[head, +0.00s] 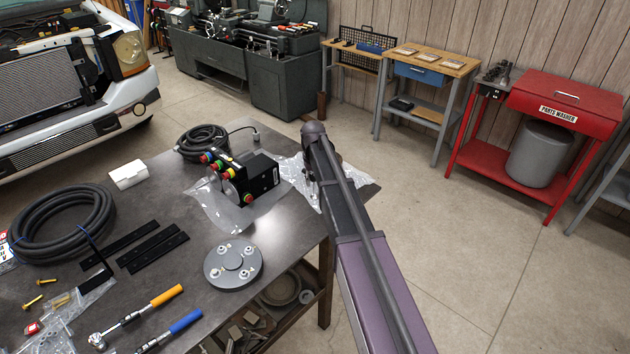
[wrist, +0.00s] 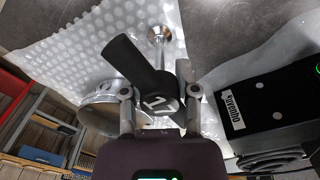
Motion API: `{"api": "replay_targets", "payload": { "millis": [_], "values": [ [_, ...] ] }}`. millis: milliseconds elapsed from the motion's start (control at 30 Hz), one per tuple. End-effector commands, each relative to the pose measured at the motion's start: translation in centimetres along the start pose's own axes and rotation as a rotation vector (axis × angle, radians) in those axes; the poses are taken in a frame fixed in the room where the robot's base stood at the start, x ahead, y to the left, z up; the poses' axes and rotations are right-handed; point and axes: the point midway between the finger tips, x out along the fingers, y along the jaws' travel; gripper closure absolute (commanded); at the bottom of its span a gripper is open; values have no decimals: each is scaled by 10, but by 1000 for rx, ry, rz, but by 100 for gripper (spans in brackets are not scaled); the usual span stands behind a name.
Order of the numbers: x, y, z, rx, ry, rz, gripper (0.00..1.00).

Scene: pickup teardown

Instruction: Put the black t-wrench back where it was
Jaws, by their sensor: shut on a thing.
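The black t-wrench (wrist: 140,68) shows in the wrist view, with a thick black bar marked 17 and a silver shaft (wrist: 158,50) reaching toward the bubble wrap (wrist: 80,50). My gripper (wrist: 160,95) is shut on the wrench's black part, one finger on each side. The bubble wrap also shows in the head view (head: 298,172), on the far right corner of the workbench (head: 180,225). In the head view my arm covers the gripper and the wrench. I cannot tell whether the wrench touches the wrap.
A black control box (wrist: 265,105) stands close to the right of the gripper; it also shows in the head view (head: 262,172). A round metal part (wrist: 95,110) lies at left. A hose coil (head: 60,222), a grey disc (head: 233,263) and two ratchets cover other parts of the bench.

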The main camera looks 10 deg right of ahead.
Motion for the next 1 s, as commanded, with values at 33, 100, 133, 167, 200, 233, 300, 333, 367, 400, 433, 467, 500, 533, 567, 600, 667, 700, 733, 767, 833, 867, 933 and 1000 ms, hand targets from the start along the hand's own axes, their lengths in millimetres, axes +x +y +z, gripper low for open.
{"api": "replay_targets", "payload": {
  "millis": [33,100,133,167,200,233,300,333,367,400,433,467,500,533,567,600,667,700,733,767,833,867,933,1000],
  "values": [
    [1,0,0,0,0,0,54],
    [0,0,0,0,0,0,33],
    [0,0,0,0,0,0,26],
    [0,0,0,0,0,0,26],
    [0,0,0,0,0,0,26],
    [0,0,0,0,0,0,26],
    [0,0,0,0,0,0,26],
    [0,0,0,0,0,0,26],
    [0,0,0,0,0,0,26],
    [0,0,0,0,0,0,26],
    [0,0,0,0,0,0,26],
    [0,0,0,0,0,0,26],
    [0,0,0,0,0,0,26],
    [0,0,0,0,0,0,26],
    [0,0,0,0,0,0,26],
    [-1,0,0,-1,0,0,26],
    [-2,0,0,0,0,0,26],
    [-3,0,0,0,0,0,26],
    [-4,0,0,0,0,0,26],
    [-6,0,0,-1,0,0,26],
    [-9,0,0,-1,0,0,26],
    [-11,0,0,-1,0,0,26],
    [-16,0,0,-1,0,0,26],
    [-21,0,0,-1,0,0,26]
  ]
}}
